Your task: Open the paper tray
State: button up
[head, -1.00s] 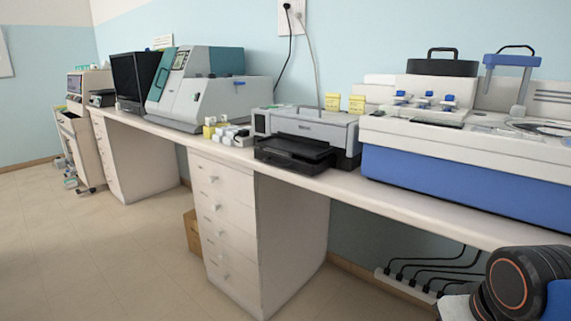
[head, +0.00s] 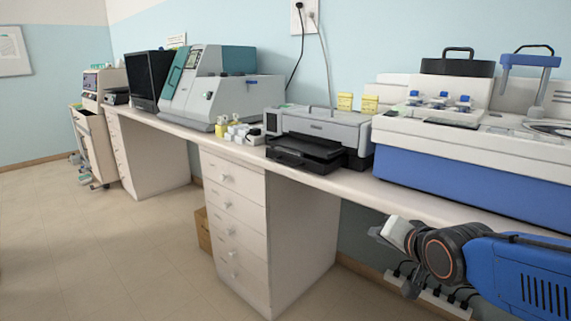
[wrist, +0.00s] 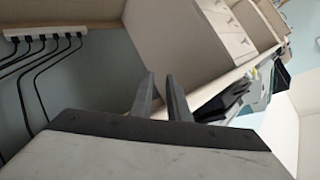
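The grey and black printer (head: 318,128) stands on the bench. Its black paper tray (head: 300,160) juts out at the lower front, near the bench edge; how far it is pulled out I cannot tell. A dark shape (wrist: 225,100) in the wrist view looks like the printer's tray. My gripper shows in the wrist view (wrist: 160,80) with its two fingers a little apart and nothing between them. In the head view my arm reaches in from the lower right, below the bench edge, right of and lower than the tray; the fingers are not clear there.
The white bench (head: 350,185) runs across the view, with a drawer cabinet (head: 235,215) under it. A large blue and white machine (head: 470,165) stands right of the printer. Small white and yellow boxes (head: 240,130) stand left of it. Cables hang under the bench. The floor in front is clear.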

jog(key=w+a+r+m+t+y, duration=0.2)
jog(key=w+a+r+t+y, duration=0.15)
jog(key=w+a, duration=0.4)
jog(key=m+t+y, duration=0.1)
jog(key=m+y, duration=0.2)
send_near(285, 163)
jog(key=x, duration=1)
jog(key=shift+w+f, duration=0.1)
jog(key=shift+w, duration=0.2)
grip_shut()
dwell(0.6)
